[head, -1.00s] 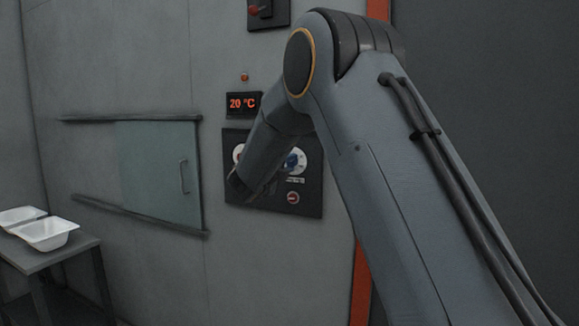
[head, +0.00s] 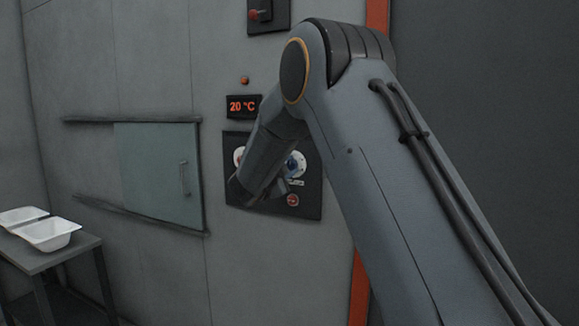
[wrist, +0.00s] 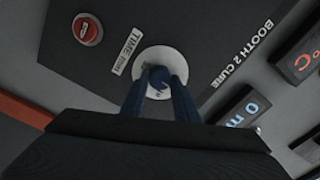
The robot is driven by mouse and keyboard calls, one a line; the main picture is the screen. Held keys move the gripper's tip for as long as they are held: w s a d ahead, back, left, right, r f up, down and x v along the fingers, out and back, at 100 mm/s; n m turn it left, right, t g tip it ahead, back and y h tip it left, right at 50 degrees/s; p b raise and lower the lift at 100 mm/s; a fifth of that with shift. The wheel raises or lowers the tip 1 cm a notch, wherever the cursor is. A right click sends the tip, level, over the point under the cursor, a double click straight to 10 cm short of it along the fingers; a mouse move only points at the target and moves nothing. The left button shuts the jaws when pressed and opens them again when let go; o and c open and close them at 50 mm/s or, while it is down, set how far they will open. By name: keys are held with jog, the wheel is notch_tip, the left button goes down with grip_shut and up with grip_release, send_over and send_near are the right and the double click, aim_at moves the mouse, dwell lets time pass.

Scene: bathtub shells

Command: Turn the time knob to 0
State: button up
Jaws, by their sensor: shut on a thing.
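The time knob (wrist: 158,90) is a blue knob on a round white dial (wrist: 150,58), beside a "TIME (min)" label. In the wrist view my gripper (wrist: 161,86) is shut on it, one blue finger on each side. The fingers hide part of the knob, so its pointer cannot be read. A blue display (wrist: 242,108) shows a 0 followed by a cut-off "m". In the head view the time dial (head: 296,164) shows at the right of the black panel, partly behind my arm.
The black panel (head: 313,205) has a red button (head: 292,200) below the dial. An orange "20 °C" display (head: 242,106) is above. Left are a sliding hatch (head: 155,170) and a side table (head: 40,262) with white trays (head: 50,235). A red-knobbed switch box (head: 268,14) is higher up.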

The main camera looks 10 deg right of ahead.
dwell(0.5)
jog(key=o, duration=1.1)
jog(key=shift+c, duration=0.2)
jog(key=b+v, duration=0.2)
jog(key=v, duration=0.6)
jog(key=shift+w+f+n, duration=0.1)
jog(key=shift+n, duration=0.2)
